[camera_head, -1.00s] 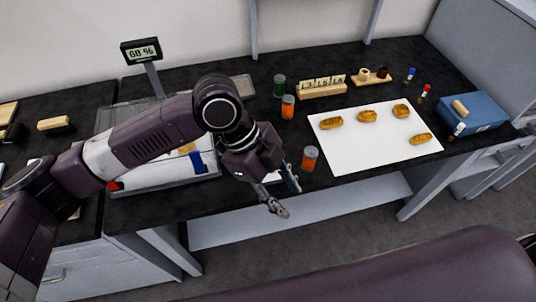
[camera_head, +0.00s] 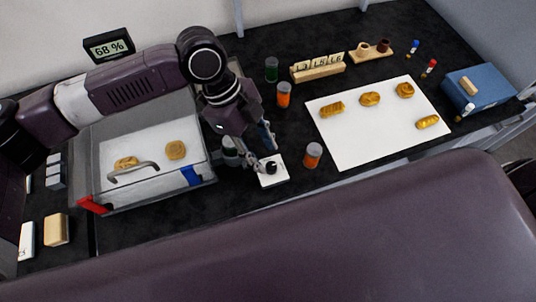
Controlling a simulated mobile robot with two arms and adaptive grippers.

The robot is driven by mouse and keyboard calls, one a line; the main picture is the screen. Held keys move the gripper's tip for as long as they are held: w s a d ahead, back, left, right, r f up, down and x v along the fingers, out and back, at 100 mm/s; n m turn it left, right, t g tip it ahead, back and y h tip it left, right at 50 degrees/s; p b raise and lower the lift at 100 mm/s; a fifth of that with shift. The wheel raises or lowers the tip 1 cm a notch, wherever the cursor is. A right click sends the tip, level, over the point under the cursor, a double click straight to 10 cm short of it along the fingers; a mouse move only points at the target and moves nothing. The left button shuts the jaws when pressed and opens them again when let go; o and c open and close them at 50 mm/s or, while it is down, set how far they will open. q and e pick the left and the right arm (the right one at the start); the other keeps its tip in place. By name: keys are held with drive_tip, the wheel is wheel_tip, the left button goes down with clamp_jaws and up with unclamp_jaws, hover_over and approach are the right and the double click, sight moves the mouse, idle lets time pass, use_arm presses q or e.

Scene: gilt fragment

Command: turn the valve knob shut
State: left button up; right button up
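A small black knob (camera_head: 271,167) stands on a white square plate on the dark worktop, beside the clear-lidded chamber (camera_head: 140,185); I take it for the valve knob. My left gripper (camera_head: 265,157) reaches down from above at the plate's far edge. Its two fingers are spread apart, with nothing seen between them. The tips are close to the knob; I cannot tell whether they touch it. The knob's turn position is too small to read. A display (camera_head: 108,45) behind the chamber reads 68 %. My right gripper is not in view.
Gold pieces lie in the chamber and on a white sheet (camera_head: 352,148). An orange jar (camera_head: 312,155) stands right of the knob. Another orange jar (camera_head: 283,95) and a green one (camera_head: 271,69) stand behind. A grey-green cylinder (camera_head: 230,147) is left of the gripper.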

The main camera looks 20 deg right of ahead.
sight(271, 165)
use_arm(q)
drive_tip(key=shift+p+x, duration=0.35)
drive_tip(key=shift+x, duration=1.95)
drive_tip(key=shift+w, duration=0.1)
drive_tip(key=shift+c, duration=0.4)
clamp_jaws()
